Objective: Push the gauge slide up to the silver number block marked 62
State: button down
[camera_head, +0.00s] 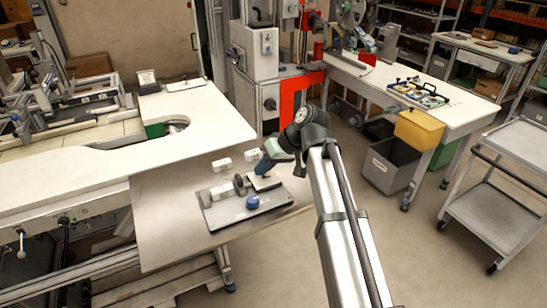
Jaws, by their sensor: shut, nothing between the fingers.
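A dark grey base plate (221,217) lies on the light table and appears to be the gauge. A blue round knob (253,202) sits at its front right part. A silver block (222,191) and a dark upright round part (239,185) stand along its back. I cannot tell which part is the slide, and no number is readable, so the block marked 62 cannot be told. My gripper (262,182) reaches down over the plate's back right end. It is shut and empty. Contact with a part cannot be made out, and the arm hides some of that end.
Two small white blocks stand behind the plate, one at the left (222,164) and one nearer my gripper (253,155). The table (160,215) is bare left of the plate. A red-framed machine (294,98) stands behind. Bins and a trolley are at the right.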

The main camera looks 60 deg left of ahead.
aim_at(240, 176)
jog(key=shift+s+r, duration=0.1)
jog(key=shift+s, duration=1.9)
jog(key=shift+s, duration=0.1)
jog(key=shift+s, duration=1.7)
jog(key=shift+w, duration=0.65)
jog(key=w, duration=0.3)
jog(key=v, duration=1)
jog(key=shift+d, duration=0.1)
